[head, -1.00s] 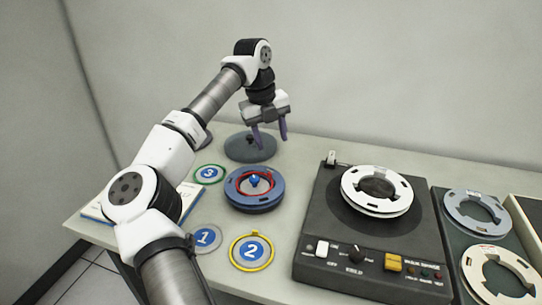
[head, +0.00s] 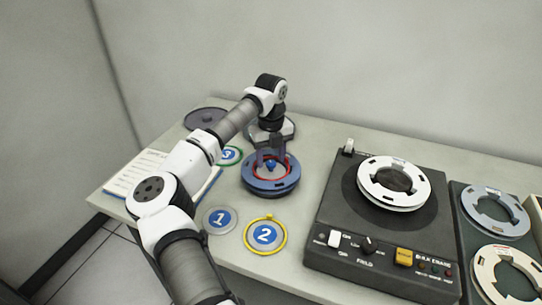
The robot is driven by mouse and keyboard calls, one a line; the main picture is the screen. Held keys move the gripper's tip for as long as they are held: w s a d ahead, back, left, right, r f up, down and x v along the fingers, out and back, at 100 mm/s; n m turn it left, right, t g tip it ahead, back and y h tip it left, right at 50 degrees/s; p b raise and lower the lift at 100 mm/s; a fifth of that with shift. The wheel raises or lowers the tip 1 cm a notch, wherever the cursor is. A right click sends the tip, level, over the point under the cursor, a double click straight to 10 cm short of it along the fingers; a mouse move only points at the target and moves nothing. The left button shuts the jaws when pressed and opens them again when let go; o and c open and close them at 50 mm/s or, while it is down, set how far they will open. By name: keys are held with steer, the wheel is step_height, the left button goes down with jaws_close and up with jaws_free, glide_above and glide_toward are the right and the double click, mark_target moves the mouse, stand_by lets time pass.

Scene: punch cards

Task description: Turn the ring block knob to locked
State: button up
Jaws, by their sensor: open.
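The ring block (head: 271,186) is a round blue disc with a red ring, standing on the table left of the dark machine. Its small blue knob (head: 270,164) sits at the centre. My gripper (head: 270,160) points down over the ring block, with its fingers at the knob. The fingers are open; whether they touch the knob cannot be told. The fingers and the gripper body hide part of the knob and the far side of the block, so the knob's setting and any lock marking are not readable.
A dark machine (head: 336,255) with a white reel (head: 394,183) stands right of the block. Discs marked 1 (head: 220,219), 2 (head: 265,235) and 3 (head: 229,155) lie near it. An open notebook (head: 135,175) is at the left. More rings (head: 495,211) lie at the far right.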

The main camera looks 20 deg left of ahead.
steer(key=shift+f, duration=0.5)
steer(key=c, duration=1)
steer(key=shift+o, duration=0.2)
